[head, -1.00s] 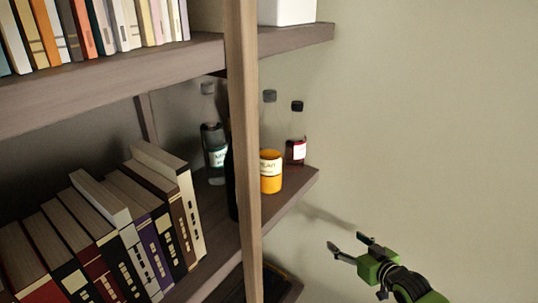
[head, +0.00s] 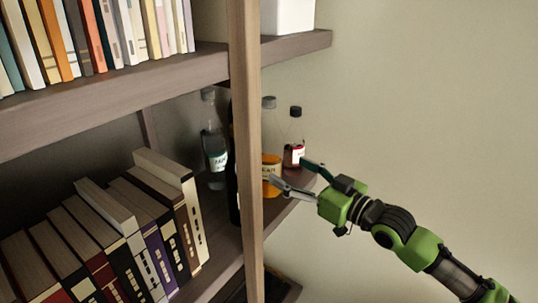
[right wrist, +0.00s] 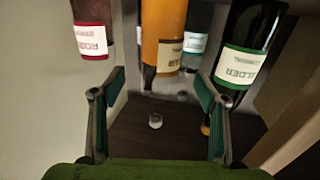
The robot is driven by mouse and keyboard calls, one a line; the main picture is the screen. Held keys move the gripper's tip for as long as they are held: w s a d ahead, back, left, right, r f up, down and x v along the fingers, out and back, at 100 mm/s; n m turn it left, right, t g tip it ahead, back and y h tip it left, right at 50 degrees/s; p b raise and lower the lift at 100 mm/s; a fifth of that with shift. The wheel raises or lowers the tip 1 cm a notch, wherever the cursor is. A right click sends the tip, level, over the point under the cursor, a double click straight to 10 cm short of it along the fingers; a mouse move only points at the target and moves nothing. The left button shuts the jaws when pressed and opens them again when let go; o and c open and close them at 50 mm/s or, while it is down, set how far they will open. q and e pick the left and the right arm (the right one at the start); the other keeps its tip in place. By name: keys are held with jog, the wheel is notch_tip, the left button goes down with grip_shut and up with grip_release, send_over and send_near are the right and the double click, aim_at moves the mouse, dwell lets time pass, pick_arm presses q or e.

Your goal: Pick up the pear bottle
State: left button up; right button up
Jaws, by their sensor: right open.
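In the right wrist view, the pear bottle (right wrist: 163,28) appears upside down, ahead of and between the open fingers. My right gripper (head: 290,173) is open and empty at the shelf's right end, its fingers pointing at the bottle. One fingertip overlaps the bottle's lower part in the head view; I cannot tell whether they touch. My left gripper is not in view.
A red-labelled bottle (head: 294,152) stands just right of the pear bottle. A clear bottle (head: 214,145) and a dark green-labelled bottle (right wrist: 247,50) stand nearby. The wooden post (head: 246,120) rises close on the left. Books (head: 150,215) fill the shelf's left; open room lies right.

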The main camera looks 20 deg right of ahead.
aim_at(279, 163)
jog(key=x, duration=0.3)
jog(key=shift+p, duration=0.3)
jog(key=p+x, duration=0.1)
jog(key=x, duration=0.2)
jog(key=p+x, duration=0.1)
jog(key=shift+w+a+r+p, duration=0.2)
jog(key=shift+w+r+p, duration=0.15)
jog(key=shift+w+a+f, duration=0.15)
jog(key=shift+w+f, duration=0.05)
jog(key=shift+w, duration=0.15)
jog(key=shift+s, duration=0.1)
jog(key=shift+c, duration=0.7)
jog(key=c, duration=1.2)
jog(key=shift+r, duration=0.25)
jog(key=c, duration=0.5)
jog(key=shift+o, duration=0.2)
